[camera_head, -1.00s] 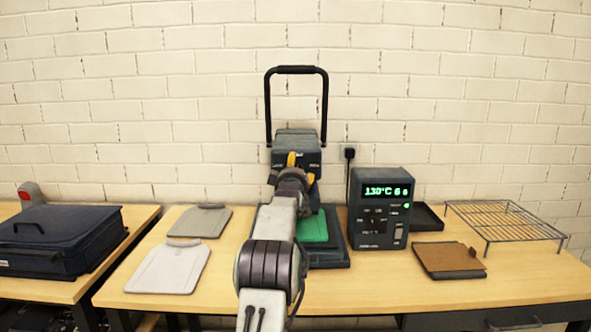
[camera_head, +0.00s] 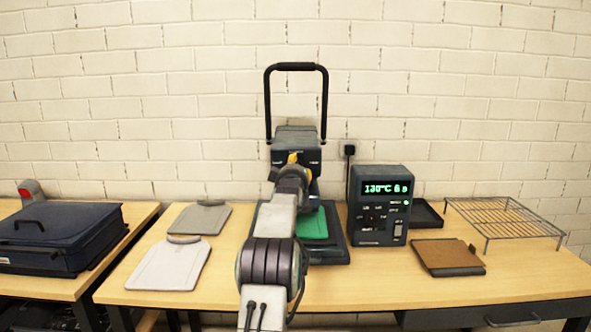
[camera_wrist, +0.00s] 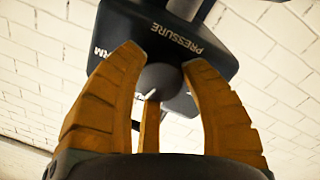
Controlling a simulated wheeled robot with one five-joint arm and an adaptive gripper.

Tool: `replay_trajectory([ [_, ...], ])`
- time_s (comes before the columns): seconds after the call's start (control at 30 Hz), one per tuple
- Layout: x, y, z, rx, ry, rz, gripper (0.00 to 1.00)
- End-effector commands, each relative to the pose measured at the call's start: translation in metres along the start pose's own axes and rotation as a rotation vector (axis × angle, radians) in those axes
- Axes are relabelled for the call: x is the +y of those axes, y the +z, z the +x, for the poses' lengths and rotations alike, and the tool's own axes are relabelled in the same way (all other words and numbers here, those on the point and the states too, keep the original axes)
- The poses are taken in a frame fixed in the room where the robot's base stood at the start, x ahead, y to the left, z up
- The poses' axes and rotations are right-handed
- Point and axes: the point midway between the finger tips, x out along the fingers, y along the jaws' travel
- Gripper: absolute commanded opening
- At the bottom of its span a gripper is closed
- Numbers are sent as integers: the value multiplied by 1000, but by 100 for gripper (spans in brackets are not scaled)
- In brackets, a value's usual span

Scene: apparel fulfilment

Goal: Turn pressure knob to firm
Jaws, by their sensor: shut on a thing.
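The pressure knob (camera_wrist: 163,79) is a round grey knob with a small white mark, on the dark front of the heat press (camera_wrist: 172,26). The word PRESSURE stands above it, and the letters RM show beside the left finger, the rest of that word hidden. My gripper (camera_wrist: 160,66) has its orange fingers closed around the knob. In the camera_head view my gripper (camera_head: 293,158) is at the front of the press head (camera_head: 296,136), and the knob is hidden behind it. The press has a tall black handle (camera_head: 296,67) standing upright.
A green cloth (camera_head: 315,226) lies on the press base. A control box (camera_head: 379,230) reading 130°C stands right of it, with a brown pad (camera_head: 446,257) and wire rack (camera_head: 503,214) beyond. Two pale boards (camera_head: 168,268) lie on the left.

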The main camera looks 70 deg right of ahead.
Motion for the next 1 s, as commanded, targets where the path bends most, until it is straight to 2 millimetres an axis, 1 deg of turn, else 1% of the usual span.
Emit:
replay_trajectory([
  [0.03, 0, -1, 0, 2, 1, 0, 28],
  [0.2, 0, -2, 0, 3, 1, 0, 12],
  [0.27, 0, -2, 0, 4, 1, 0, 8],
  [0.73, 1, -3, 0, 6, 2, 14, 8],
  [1.0, 2, -4, 0, 5, 1, 63, 8],
])
